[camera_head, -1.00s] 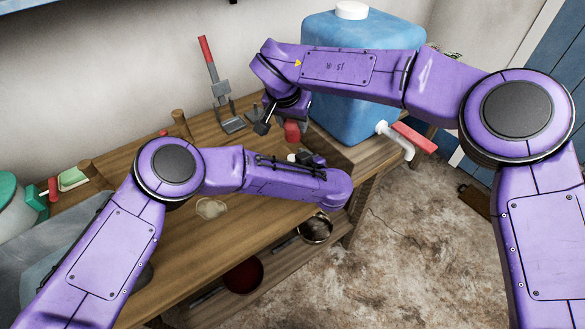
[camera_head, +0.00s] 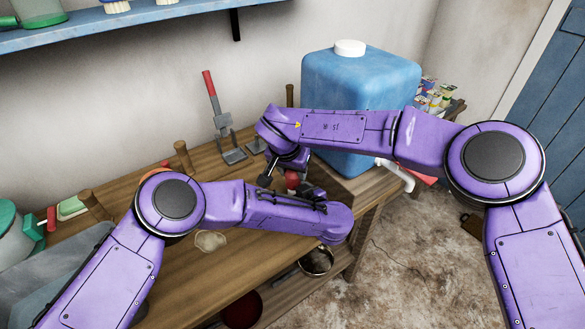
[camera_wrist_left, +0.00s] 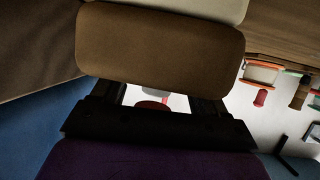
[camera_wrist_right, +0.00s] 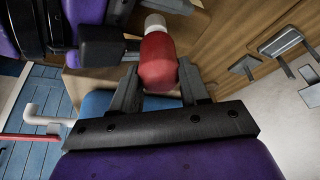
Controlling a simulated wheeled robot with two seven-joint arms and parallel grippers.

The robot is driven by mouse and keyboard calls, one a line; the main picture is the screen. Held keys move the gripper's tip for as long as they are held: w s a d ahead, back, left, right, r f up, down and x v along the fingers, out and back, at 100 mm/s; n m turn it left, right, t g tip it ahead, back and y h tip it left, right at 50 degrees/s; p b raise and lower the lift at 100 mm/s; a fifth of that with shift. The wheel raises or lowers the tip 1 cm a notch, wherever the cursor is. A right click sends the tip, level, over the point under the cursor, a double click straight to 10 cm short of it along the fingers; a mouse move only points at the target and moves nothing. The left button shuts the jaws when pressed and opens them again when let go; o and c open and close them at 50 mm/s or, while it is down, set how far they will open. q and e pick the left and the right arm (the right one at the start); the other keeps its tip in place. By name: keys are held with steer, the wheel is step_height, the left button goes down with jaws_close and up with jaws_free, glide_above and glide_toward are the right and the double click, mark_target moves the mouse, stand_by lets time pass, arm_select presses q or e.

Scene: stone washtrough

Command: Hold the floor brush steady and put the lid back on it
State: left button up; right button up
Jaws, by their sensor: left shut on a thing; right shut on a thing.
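My right gripper (camera_wrist_right: 158,72) is shut on a rounded red piece (camera_wrist_right: 158,60), which appears to be the lid. A pale part shows at the red piece's far end. In the head view the red piece (camera_head: 291,180) hangs just beside my left gripper (camera_head: 311,190). My left gripper (camera_wrist_left: 155,100) is shut on a brown rounded block (camera_wrist_left: 160,45) with a cream strip behind it, which appears to be the floor brush. In the head view the arms hide most of the brush. I cannot tell whether brush and red piece touch.
A blue tank (camera_head: 350,85) with a white cap and tap stands behind my right arm. Wooden pegs rise from the bench (camera_head: 190,270). Bowls sit on the lower shelf.

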steer(key=shift+f, duration=0.65)
arm_select(q)
steer(key=shift+f, duration=0.1)
arm_select(e)
steer(key=shift+f, duration=0.65)
arm_select(q)
jaws_close()
arm_select(e)
steer(key=o, duration=0.6)
steer(key=shift+s+f, duration=0.1)
steer(key=o, duration=0.4)
arm_select(q)
steer(key=shift+a, duration=0.1)
arm_select(e)
steer(key=shift+o, duration=0.2)
arm_select(q)
steer(key=shift+a, duration=0.1)
arm_select(e)
steer(key=shift+s+d, duration=0.1)
